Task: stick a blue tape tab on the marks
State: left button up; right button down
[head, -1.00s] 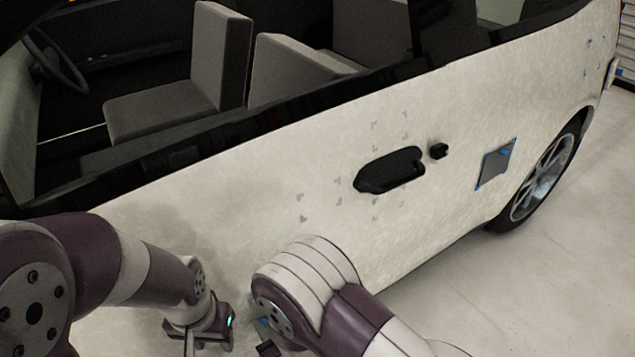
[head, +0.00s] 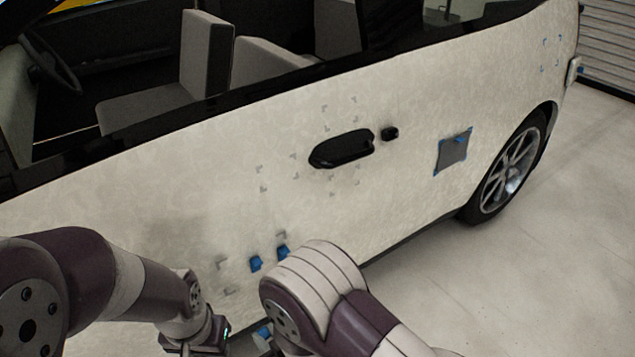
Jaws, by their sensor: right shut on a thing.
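The white car door carries small grey corner marks around the black handle (head: 341,149) and lower down, where one mark (head: 222,262) shows left of two blue tape tabs. One blue tab (head: 256,263) and a second blue tab (head: 282,251) are on the lower door, just above my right arm. My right gripper (head: 262,338) is low at the bottom edge, shut on a small blue tape tab (head: 265,330); its fingers are mostly hidden by my wrist. My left gripper (head: 198,343) is at the bottom edge, its fingers cut off by the frame.
A grey patch (head: 453,153) with blue tape at its edges is on the door right of the handle. More blue-marked corners (head: 551,55) are near the rear. The wheel (head: 508,168) and open floor (head: 540,260) lie to the right.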

jog(key=w+d+r+m+t+h, duration=0.2)
jog(key=w+d+m+h, duration=0.25)
jog(key=d, duration=0.95)
jog(key=w+d+r+m+t+h, duration=0.1)
jog(key=w+d+r+m+h, duration=0.3)
jog(key=d, duration=1.1)
notch_tip(320, 180, up, 13)
jog(key=s+n+p, duration=0.1)
jog(key=p, duration=2.2)
jog(key=shift+a+y+p, duration=0.2)
jog(key=shift+y+p, duration=0.15)
jog(key=shift+r, duration=0.1)
